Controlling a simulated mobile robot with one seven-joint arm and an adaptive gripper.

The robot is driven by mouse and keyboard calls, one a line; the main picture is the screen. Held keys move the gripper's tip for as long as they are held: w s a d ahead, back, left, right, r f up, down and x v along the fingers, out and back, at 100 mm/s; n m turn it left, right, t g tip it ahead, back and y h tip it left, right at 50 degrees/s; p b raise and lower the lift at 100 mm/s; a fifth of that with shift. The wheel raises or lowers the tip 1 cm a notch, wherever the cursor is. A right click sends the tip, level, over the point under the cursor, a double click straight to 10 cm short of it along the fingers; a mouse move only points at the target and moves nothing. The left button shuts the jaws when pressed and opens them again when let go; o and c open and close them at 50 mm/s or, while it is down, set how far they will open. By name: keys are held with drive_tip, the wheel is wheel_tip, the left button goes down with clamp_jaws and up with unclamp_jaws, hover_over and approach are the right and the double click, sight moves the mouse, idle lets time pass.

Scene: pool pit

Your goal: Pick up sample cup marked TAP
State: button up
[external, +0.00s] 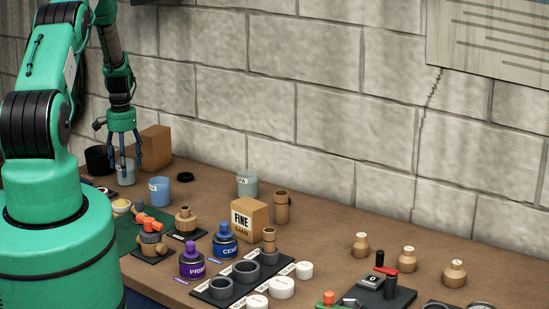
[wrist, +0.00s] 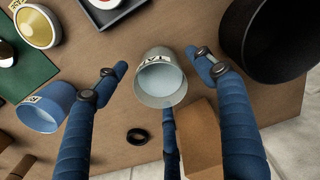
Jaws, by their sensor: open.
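A pale grey, clear-walled sample cup (wrist: 160,82) stands in the middle of the wrist view, its label seeming to read TAP upside down. My gripper (wrist: 159,70) has blue padded fingers spread to the left and right of this cup, with a third finger at its near side. The fingers look apart from the cup wall, though the third is very close to it. In the external view the same cup (external: 126,174) shows under my gripper (external: 124,160) at the table's back left, partly hidden by the fingers.
A blue labelled cup (wrist: 42,110) stands left of the fingers. A black pot (wrist: 268,38) is close on the right, and a brown block (wrist: 196,140) lies near the third finger. A black ring (wrist: 137,136) lies nearby. Another pale labelled cup (external: 247,184) stands farther right along the wall.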

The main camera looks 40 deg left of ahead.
drive_tip(key=shift+c, duration=0.5)
drive_tip(key=c, duration=1.2)
drive_tip(key=shift+r, duration=0.15)
drive_tip(key=shift+c, duration=0.3)
drive_tip(key=shift+r, duration=0.75)
drive_tip(key=s+d+r+b, duration=0.3)
drive_tip(key=s+d, duration=0.6)
drive_tip(key=s, duration=0.4)
drive_tip(key=shift+r, duration=0.15)
drive_tip(key=shift+d, duration=0.1)
